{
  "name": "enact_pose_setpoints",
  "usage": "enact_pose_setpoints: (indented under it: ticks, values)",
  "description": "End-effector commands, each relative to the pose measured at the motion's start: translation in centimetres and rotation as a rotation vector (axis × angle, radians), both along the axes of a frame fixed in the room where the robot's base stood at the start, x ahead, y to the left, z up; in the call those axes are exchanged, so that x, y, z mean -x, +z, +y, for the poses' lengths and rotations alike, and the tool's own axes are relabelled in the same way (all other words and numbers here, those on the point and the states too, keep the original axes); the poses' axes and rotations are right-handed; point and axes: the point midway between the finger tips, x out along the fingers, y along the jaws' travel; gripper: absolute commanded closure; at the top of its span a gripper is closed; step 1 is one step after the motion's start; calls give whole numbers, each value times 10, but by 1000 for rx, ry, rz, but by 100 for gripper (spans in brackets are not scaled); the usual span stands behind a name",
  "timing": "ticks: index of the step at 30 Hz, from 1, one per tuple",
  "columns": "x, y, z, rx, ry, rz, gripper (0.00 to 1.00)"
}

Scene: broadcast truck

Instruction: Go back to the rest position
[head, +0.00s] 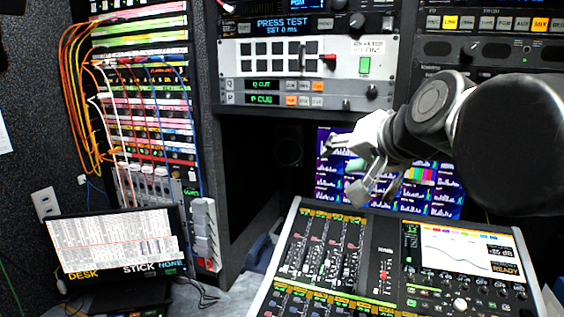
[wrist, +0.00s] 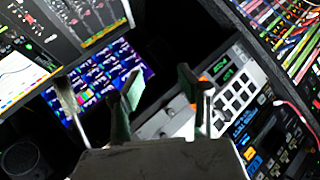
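My gripper (head: 345,170) hangs in the air above the back of the mixing console, in front of the dark screen with coloured graphs. Its two fingers are spread apart with nothing between them. In the wrist view my gripper (wrist: 160,85) also shows both fingers apart and empty. My arm comes in from the right in the head view and hides part of the rack behind it.
The mixing console (head: 372,262) fills the lower right. A patch bay (head: 143,95) with orange, white and blue cables stands left. A small monitor (head: 118,243) sits lower left. A white button panel (head: 304,60) is above; the graph screen (head: 335,186) is behind my gripper.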

Motion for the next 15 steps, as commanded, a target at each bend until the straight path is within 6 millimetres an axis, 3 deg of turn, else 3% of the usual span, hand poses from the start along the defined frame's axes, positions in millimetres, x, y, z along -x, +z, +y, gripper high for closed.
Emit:
enact_pose_setpoints:
  ticks: [1, 9, 15]
  values:
    - [14, -35, -7, 54, 13, 28, 64]
    - [90, -188, -48, 338, 80, 200, 64]
    - [139, -269, -76, 491, 109, 310, 64]
